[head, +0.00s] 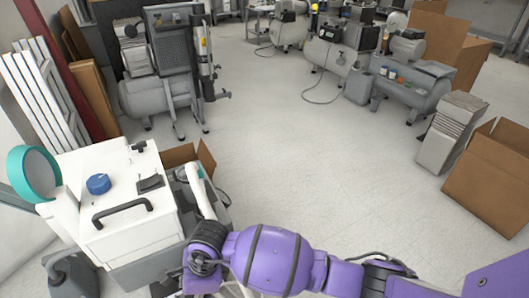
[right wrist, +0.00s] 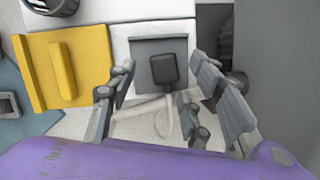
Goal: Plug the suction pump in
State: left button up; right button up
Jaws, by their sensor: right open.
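The suction pump (head: 125,205) is a white boxy unit at the lower left of the head view, with a blue knob and a black handle on top. My right arm reaches across beside it, hiding its gripper there. In the right wrist view my right gripper (right wrist: 160,85) is open, with one finger on each side of a dark grey block (right wrist: 163,69) that looks like a plug. A pale cord (right wrist: 163,120) runs below it. The block lies over a grey panel (right wrist: 148,48). I cannot tell whether the fingers touch it. My left gripper is not in view.
A yellow part (right wrist: 85,65) lies left of the fingers in the right wrist view. In the head view an open cardboard box (head: 490,180) stands at the right, and compressors (head: 165,95) stand behind. The middle floor (head: 300,160) is clear.

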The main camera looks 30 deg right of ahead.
jog(key=shift+x, duration=0.9)
jog(key=shift+w+a+f+b, duration=0.15)
jog(key=shift+w+b, duration=0.05)
jog(key=shift+b, duration=0.15)
jog(key=c, duration=0.9)
jog(key=shift+c, duration=0.8)
jog(key=shift+r, duration=0.4)
notch_tip(320, 180, up, 3)
jog(key=shift+s+r+p, duration=0.15)
jog(key=shift+p, duration=0.9)
pick_arm(q)
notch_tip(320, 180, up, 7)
jog(key=p, duration=0.7)
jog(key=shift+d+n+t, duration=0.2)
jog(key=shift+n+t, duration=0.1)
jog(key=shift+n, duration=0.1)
pick_arm(e)
jog(key=s+d+r, duration=0.6)
jog(key=s+r, duration=0.3)
jog(key=s, duration=0.3)
jog(key=shift+d, duration=0.4)
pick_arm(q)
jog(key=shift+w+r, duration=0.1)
